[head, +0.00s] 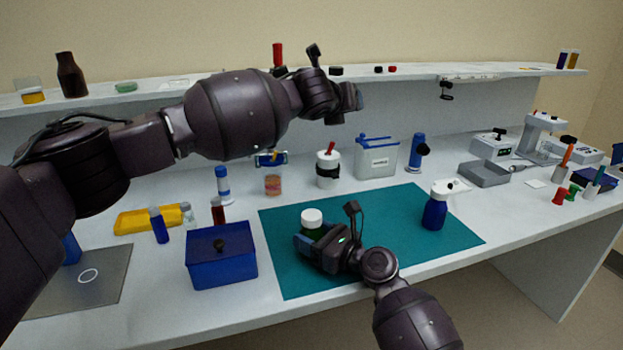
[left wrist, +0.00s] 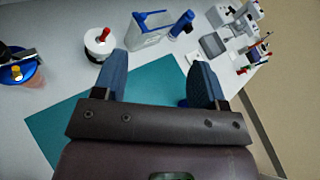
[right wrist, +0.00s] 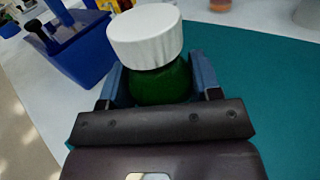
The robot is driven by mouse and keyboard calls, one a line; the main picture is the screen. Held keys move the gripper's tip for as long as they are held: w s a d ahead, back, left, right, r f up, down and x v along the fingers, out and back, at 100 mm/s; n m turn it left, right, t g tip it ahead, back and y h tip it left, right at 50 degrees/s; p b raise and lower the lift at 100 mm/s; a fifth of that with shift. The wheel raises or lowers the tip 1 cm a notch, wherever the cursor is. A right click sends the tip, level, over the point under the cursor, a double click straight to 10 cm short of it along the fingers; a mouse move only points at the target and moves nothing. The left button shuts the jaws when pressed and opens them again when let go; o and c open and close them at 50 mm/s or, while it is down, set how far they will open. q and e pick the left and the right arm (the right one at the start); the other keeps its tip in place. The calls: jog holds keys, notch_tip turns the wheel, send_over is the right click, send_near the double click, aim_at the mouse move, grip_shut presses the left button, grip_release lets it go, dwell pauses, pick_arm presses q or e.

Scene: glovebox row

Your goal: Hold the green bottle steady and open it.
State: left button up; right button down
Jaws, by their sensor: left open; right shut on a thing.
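The green bottle (right wrist: 160,85) with its white ribbed cap (right wrist: 145,35) stands upright on the teal mat (head: 285,275). The cap is on the bottle. In the head view the cap (head: 312,217) shows above my right gripper (head: 318,250), which hides most of the bottle. In the right wrist view my right gripper (right wrist: 165,85) is shut on the bottle's body, one finger on each side, below the cap. My left gripper (left wrist: 160,82) is open and empty in the left wrist view, high above the bench, apart from the bottle. In the head view my left arm ends near the shelf.
A blue box (head: 221,268) stands left of the mat. A blue wash bottle (head: 434,212) stands on the mat's right part. Behind the mat are a white jar (head: 328,170) and a clear container (head: 376,160). The mat between gripper and wash bottle is clear.

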pick_arm(q)
notch_tip(320, 180, down, 6)
jog(key=s+a+r+n+g+y, duration=0.1)
jog(key=s+a+n+g+y, duration=0.1)
jog(key=a+g+y, duration=0.15)
jog(key=m+g+y, duration=0.1)
jog(key=g+y, duration=0.2)
jog(key=g, duration=0.6)
send_over(312, 215)
notch_tip(312, 215, down, 6)
jog(key=shift+f, duration=4)
